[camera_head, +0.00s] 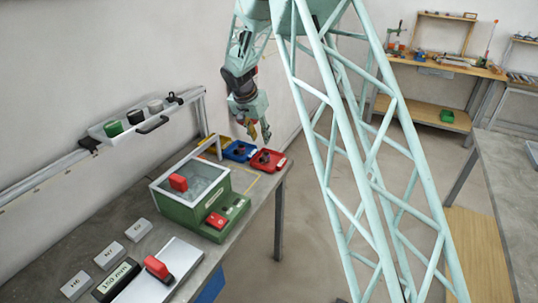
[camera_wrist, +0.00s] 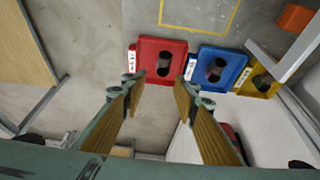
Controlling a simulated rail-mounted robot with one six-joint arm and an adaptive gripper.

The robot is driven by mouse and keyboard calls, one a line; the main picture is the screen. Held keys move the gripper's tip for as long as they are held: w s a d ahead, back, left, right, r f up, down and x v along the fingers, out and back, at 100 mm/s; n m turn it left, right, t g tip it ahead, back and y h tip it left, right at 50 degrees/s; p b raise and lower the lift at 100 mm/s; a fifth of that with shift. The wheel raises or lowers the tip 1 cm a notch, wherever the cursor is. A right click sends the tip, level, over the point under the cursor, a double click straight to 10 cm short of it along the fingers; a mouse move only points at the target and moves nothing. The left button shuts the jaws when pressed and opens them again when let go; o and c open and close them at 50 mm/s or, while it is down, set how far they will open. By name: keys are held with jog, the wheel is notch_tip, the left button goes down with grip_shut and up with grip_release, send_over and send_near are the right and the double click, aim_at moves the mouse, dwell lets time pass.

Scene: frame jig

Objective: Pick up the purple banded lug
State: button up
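No purple band can be made out on any part, so I cannot tell which is the purple banded lug. A dark round piece (camera_wrist: 164,64) sits in the red tray (camera_wrist: 148,44), another (camera_wrist: 215,68) in the blue tray (camera_wrist: 236,60), and one more (camera_wrist: 262,82) in the yellow tray (camera_wrist: 274,90). The red tray (camera_head: 275,168) and blue tray (camera_head: 229,155) also show at the bench's far end in the head view. My gripper (camera_wrist: 160,88) is open and empty, its fingers pointing toward the red tray's near edge. In the head view my gripper (camera_head: 260,134) hangs just above the trays.
A green box with a clear lid (camera_head: 182,205) stands mid-bench. Several grey labelled blocks (camera_head: 108,254) and a red-handled part (camera_head: 157,268) lie nearer. A wall shelf (camera_head: 120,128) holds small items. A yellow outline (camera_wrist: 195,28) on the bench is empty.

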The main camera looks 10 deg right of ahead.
aim_at(266, 154)
jog(key=shift+w+d+f, duration=0.2)
jog(key=shift+w+f, duration=0.4)
jog(key=shift+w, duration=0.2)
jog(key=shift+f, duration=0.1)
jog(key=shift+x, duration=4.2)
jog(key=shift+d, duration=0.1)
jog(key=shift+b+x, duration=0.35)
jog(key=shift+x, duration=2.2)
jog(key=shift+c, duration=0.6)
jog(key=shift+w, duration=0.1)
jog(key=c, duration=0.5)
